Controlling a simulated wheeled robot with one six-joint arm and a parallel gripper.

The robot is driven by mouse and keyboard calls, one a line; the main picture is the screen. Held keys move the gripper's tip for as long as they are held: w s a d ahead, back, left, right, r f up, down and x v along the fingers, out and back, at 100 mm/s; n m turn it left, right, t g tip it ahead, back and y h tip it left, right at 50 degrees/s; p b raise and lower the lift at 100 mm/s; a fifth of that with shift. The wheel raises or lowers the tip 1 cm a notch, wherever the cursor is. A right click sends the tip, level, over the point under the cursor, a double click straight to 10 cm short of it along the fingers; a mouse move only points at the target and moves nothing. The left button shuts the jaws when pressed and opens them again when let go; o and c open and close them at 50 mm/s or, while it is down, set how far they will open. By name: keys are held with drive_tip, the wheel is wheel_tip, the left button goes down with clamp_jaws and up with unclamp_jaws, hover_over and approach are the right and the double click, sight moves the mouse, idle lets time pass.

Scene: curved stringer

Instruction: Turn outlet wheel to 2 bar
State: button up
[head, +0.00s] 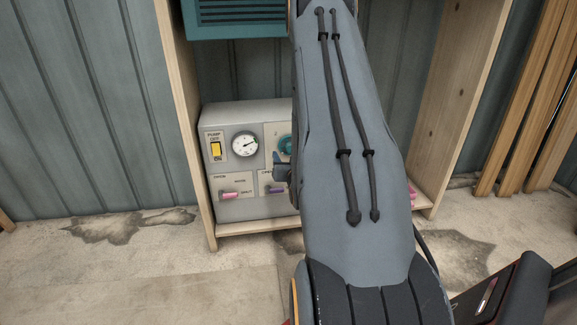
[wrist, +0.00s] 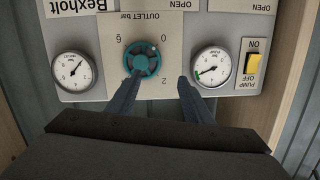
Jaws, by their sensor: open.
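The teal outlet wheel (wrist: 146,62) sits on a pale plate marked "OUTLET bar", which appears upside down in the wrist view. A small white mark shows at the wheel's upper right there; a 2 is printed at lower right. My gripper (wrist: 160,76) is open, its two dark blue fingers pointing at the panel. The left finger's tip overlaps the wheel's lower left edge; the right finger is clear of it, towards a gauge. I cannot tell whether the left finger touches. In the head view the wheel (head: 285,145) is partly hidden by my arm.
A pump gauge (wrist: 211,67) and a yellow pump switch (wrist: 254,66) are right of the wheel in the wrist view; another gauge (wrist: 74,71) is left. In the head view the grey panel box (head: 232,190) stands in a wooden frame (head: 180,120), with coloured handles low on its front.

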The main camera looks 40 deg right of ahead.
sight(290, 147)
drive_tip(key=w+d+f+m+t+h+b, duration=0.1)
drive_tip(key=w+d+f+b, duration=0.1)
drive_tip(key=w+d+b, duration=0.2)
drive_tip(key=shift+w+d+f, duration=0.25)
drive_tip(key=shift+w+d, duration=0.25)
drive_tip(key=shift+d, duration=1.1)
drive_tip(key=c, duration=1.1)
drive_tip(key=shift+o, duration=0.2)
drive_tip(key=shift+h, duration=0.4)
